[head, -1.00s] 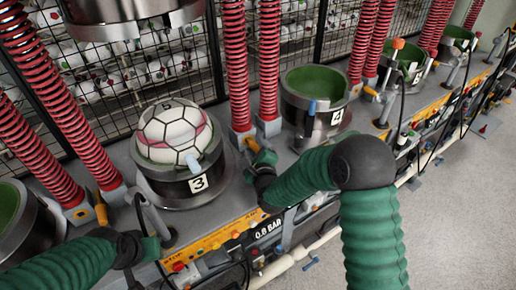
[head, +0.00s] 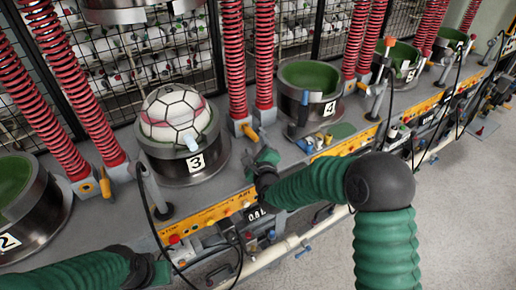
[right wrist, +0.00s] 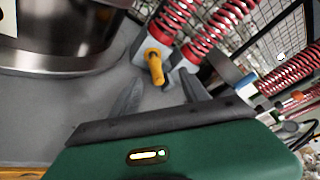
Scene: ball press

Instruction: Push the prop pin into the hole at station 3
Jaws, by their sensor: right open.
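At station 3 (head: 195,162), a dark metal pot holds a white ball with dark seams and pink marks (head: 172,115). A yellow-orange prop pin (head: 249,132) sticks out of the grey block under the red springs right of the pot. The right wrist view shows this pin (right wrist: 155,65) beyond the fingers; its hole is not visible. My right gripper (head: 268,158) is just in front of the pin. Its fingers (right wrist: 162,92) are apart with nothing between them. My left gripper (head: 160,272) is low at the left, its jaws unclear.
Another yellow pin (head: 104,183) is at the left springs. Station 4's open pot (head: 308,95) stands to the right, and station 2's pot (head: 30,205) to the left. A black cable (head: 152,205) loops in front of station 3. A button panel (head: 205,220) lines the bench front.

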